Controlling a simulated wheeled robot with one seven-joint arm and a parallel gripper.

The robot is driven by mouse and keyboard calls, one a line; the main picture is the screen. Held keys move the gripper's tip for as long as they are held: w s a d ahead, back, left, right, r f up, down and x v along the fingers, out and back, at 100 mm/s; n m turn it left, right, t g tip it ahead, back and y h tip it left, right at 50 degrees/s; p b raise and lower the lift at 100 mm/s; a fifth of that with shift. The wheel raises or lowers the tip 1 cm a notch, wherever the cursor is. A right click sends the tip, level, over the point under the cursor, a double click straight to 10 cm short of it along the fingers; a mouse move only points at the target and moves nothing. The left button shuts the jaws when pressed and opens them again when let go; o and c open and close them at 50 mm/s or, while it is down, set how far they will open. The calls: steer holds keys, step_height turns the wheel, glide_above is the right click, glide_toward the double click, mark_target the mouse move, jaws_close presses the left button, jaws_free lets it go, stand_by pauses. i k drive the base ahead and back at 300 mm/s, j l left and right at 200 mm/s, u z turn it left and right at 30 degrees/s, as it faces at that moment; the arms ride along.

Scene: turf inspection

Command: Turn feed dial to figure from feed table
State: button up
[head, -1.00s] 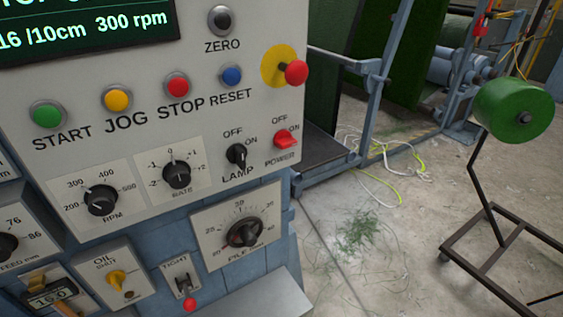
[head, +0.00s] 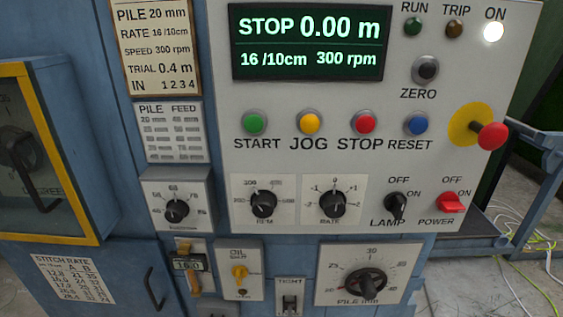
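The feed dial (head: 177,208) is a black knob on a small light plate at the left of the control panel. Its scale figures are small and its exact setting cannot be read. The feed table (head: 170,132) is a white card headed PILE and FEED right above the dial. Its rows of figures are too blurred to read. A card (head: 163,48) above it reads PILE 20 mm, RATE 16 /10cm, SPEED 300 rpm, TRIAL 0.4 m. My gripper is not in view.
The display (head: 310,40) reads STOP 0.00 m. The large pile dial (head: 365,283) is lower right. A yellow-framed window (head: 97,150) stands left; a red mushroom button (head: 492,136) sticks out right.

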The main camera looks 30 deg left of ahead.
mark_target(177, 209)
steer(key=u, duration=1.35)
